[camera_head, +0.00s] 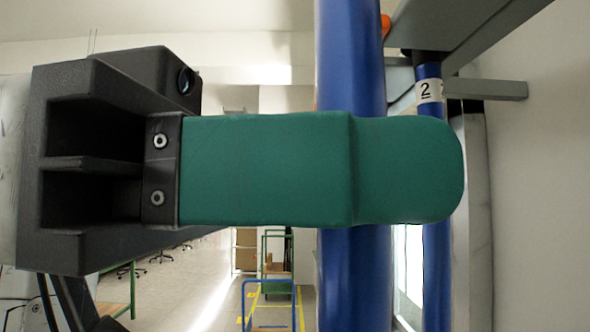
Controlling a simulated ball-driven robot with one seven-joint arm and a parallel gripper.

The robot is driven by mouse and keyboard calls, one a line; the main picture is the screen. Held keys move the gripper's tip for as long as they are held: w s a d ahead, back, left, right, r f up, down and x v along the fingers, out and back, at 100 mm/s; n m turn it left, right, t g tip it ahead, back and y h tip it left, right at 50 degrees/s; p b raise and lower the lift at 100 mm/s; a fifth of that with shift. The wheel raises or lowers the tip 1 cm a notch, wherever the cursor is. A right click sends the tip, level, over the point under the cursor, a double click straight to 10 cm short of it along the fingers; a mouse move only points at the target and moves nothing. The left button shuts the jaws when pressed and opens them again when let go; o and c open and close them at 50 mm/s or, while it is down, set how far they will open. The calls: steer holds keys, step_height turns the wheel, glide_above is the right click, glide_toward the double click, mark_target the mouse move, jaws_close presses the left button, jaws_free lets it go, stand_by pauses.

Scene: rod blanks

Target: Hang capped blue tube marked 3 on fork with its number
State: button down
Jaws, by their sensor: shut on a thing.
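My gripper (405,170) reaches in from the left, its green finger level across the middle of the view. It is shut on a thick blue tube (350,60), which stands upright behind the near finger. The tube runs out of the picture at top and bottom, so its ends and any cap are out of view. No number shows on its visible part. The far finger is hidden. To the right, a thinner-looking blue tube (430,110) with a white label reading 2 hangs upright at a grey fork (498,90), partly behind the green fingertip.
A grey beam (460,30) slopes across the upper right, above the labelled tube. A small orange piece (386,24) shows beside the held tube's upper part. A pale wall is at the far right. A blue-framed cart (268,284) and shelving stand far back on open floor.

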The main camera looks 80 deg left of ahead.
steer(key=w+f+b, duration=0.1)
steer(key=w, duration=1)
steer(key=shift+w+d, duration=0.2)
steer(key=shift+d, duration=0.25)
stand_by(0.6)
steer(key=shift+f, duration=0.1)
steer(key=c, duration=0.8)
jaws_free()
steer(key=shift+o, duration=0.2)
steer(key=shift+s, duration=0.15)
steer(key=b+v, duration=0.3)
steer(key=v, duration=0.7)
steer(key=shift+s, duration=0.25)
steer(key=shift+a, duration=0.15)
